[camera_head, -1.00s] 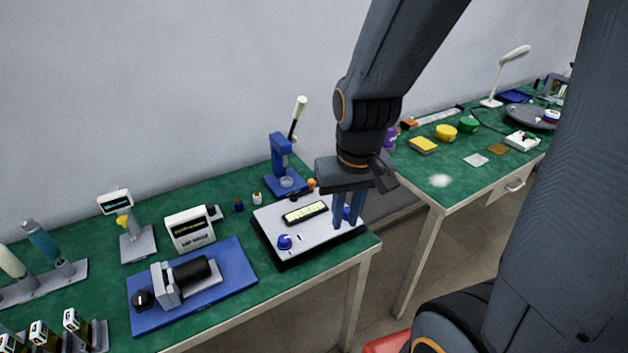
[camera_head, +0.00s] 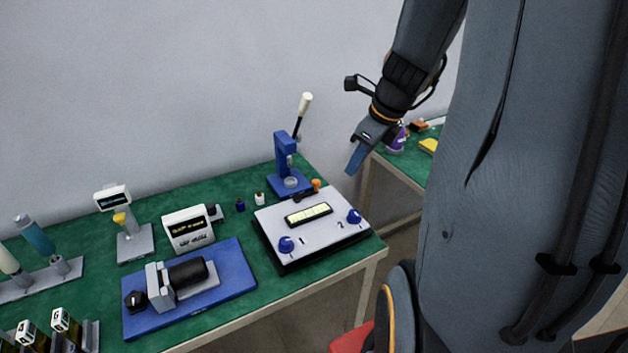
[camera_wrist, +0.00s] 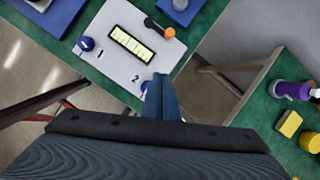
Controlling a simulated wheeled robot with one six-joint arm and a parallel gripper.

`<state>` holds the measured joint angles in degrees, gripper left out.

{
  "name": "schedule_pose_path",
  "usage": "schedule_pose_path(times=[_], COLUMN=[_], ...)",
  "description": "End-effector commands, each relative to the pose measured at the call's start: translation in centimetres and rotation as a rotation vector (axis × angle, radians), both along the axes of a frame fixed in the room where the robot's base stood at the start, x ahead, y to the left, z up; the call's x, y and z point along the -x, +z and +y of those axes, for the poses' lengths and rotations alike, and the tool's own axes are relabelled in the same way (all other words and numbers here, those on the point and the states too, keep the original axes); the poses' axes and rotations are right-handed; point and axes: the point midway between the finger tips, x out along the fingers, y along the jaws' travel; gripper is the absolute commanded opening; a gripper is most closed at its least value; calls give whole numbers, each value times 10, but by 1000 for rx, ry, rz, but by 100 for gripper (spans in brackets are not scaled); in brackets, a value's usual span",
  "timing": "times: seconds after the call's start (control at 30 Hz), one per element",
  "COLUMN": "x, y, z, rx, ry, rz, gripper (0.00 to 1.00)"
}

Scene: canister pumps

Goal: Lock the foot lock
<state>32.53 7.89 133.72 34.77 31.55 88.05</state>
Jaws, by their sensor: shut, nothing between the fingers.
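No part is marked as the foot lock. A short black lever with an orange ball end (camera_head: 316,184) lies at the foot of the blue press (camera_head: 283,160). In the wrist view the lever's orange ball (camera_wrist: 169,33) shows beside the press's blue base (camera_wrist: 182,9). My gripper (camera_head: 354,162) is shut and empty, raised in the air to the right of the press and beyond the table's right end. In the wrist view its fingertips (camera_wrist: 162,90) overlap the edge of knob 2 (camera_wrist: 146,86); the lever is above them in that picture. They touch nothing that I can see.
A white two-knob box (camera_head: 325,235) stands in front of the press. A tall white-tipped handle (camera_head: 304,105) rises from the press. A blue pump plate (camera_head: 235,280) and small displays stand to the left. A second green table, with a purple object (camera_head: 398,140), stands right across a gap.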

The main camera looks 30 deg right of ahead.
Motion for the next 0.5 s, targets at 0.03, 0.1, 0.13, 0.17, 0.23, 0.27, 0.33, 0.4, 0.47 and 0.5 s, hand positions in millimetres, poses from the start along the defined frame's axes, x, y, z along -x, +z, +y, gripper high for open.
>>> schedule_pose_path(times=[0.03, 0.1, 0.13, 0.17, 0.23, 0.27, 0.33, 0.4, 0.47, 0.5], x=[-1, -3, -3, -4, -5, -5, -5, -6, -6, -6], y=[0, 1, 1, 1, 2, 2, 2, 1, 1, 1], z=[-4, -7, -7, -7, -5, -4, -3, -2, -1, -1], rx=[-16, -32, -36, -40, -44, -44, -43, -43, -42, -42], ry=[-46, -87, -97, -104, -109, -108, -103, -100, -99, -98], rz=[-1, -1, -2, -1, -1, -1, -1, 0, 0, 0], gripper=[0, 0, 0, 0, 0, 0, 0, 0, 0, 0])
